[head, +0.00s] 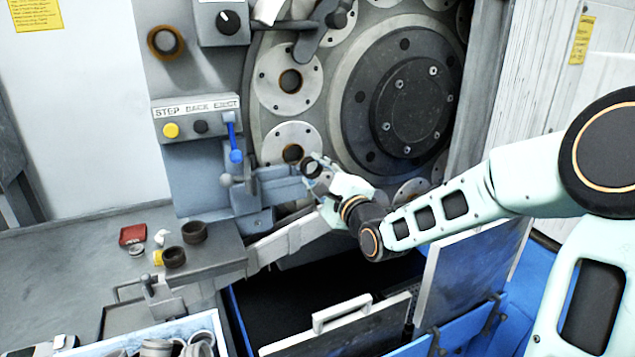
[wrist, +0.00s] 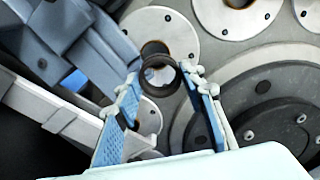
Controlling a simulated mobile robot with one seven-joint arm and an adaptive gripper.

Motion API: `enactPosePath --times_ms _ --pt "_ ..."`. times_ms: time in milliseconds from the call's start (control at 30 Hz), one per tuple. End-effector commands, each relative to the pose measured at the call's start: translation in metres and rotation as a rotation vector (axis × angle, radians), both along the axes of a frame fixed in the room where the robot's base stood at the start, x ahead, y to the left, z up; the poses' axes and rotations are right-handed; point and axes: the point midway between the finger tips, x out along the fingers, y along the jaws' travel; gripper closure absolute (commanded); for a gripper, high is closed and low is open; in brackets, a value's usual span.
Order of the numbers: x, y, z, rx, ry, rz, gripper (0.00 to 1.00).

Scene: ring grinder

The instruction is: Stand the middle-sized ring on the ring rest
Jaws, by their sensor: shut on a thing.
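My gripper (head: 318,168) is shut on a dark ring (head: 312,169), in front of the grinder's big wheel. In the wrist view the ring (wrist: 147,86) sits between the fingertips (wrist: 161,78), its opening facing the camera. A round plate (wrist: 172,24) with a brown-lined bore shows just behind it. Two other dark rings, one at the back (head: 194,232) and one in front (head: 174,257), lie on a grey ledge (head: 218,262) at the left. I cannot tell from these views which part is the ring rest, nor the held ring's size against the others.
A blue-grey slide (head: 270,190) and a pale chute (head: 290,240) lie just left of my gripper. A blue-handled lever (head: 234,140) stands by the button panel (head: 196,117). Below are a dark open bin (head: 270,300) and a crate of metal parts (head: 160,345).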

Motion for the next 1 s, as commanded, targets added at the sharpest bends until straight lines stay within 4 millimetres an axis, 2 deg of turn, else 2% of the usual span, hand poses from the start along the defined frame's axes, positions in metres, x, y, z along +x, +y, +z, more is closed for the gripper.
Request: enactPosePath --times_ms 1000 --pt "0.086 0.036 0.003 0.004 -0.007 0.0 0.9"
